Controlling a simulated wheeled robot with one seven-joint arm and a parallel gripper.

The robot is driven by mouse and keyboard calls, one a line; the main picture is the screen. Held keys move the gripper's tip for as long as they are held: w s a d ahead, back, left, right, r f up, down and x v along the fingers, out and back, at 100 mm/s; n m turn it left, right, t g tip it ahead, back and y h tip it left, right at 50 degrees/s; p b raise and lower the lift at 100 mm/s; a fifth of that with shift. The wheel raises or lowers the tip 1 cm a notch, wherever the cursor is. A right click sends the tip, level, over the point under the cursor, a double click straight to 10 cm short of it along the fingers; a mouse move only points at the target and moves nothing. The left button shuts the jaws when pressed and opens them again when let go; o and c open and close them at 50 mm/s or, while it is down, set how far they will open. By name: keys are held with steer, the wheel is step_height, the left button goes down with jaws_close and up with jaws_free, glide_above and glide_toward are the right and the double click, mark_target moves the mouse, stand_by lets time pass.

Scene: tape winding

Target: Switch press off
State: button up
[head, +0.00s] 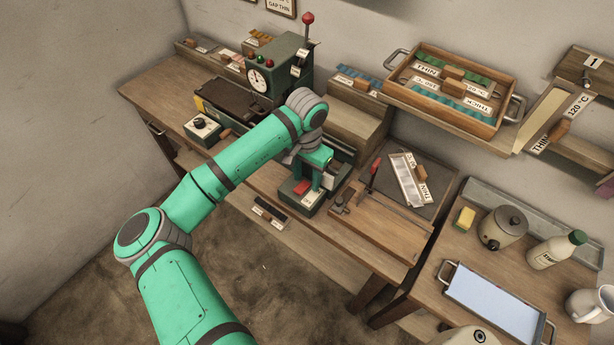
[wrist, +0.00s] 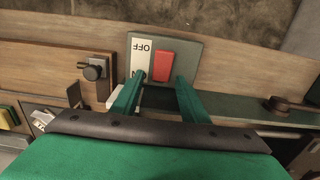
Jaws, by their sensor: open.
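A dark green switch box (head: 313,203) stands near the front edge of the workbench. It carries a red rocker (head: 302,187), which also shows in the wrist view (wrist: 163,66), beside a white label reading OFF (wrist: 140,55). My gripper (head: 311,184) is above the box with its fingers pointing down. In the wrist view my gripper (wrist: 160,80) is open and empty, with its fingertips close to the near end of the rocker. I cannot tell whether they touch it. The dark green press (head: 285,62) with a dial and a red-knobbed lever stands at the back.
A small box with a black knob (head: 203,128) stands left on the bench. A wooden board (head: 378,215) with a red-handled tool lies to the right. A wooden tray (head: 424,100) is on the back shelf. A side table with a metal tray (head: 494,303) is at the right.

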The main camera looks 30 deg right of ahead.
steer(key=shift+c, duration=0.3)
jaws_close()
steer(key=shift+s+a+r+t+h, duration=0.2)
steer(key=shift+t+h, duration=0.25)
steer(key=shift+h, duration=0.5)
steer(key=shift+s+a+r+t+h, duration=0.1)
steer(key=shift+a+t+h, duration=0.25)
steer(key=shift+h, duration=0.6)
steer(key=shift+d, duration=0.1)
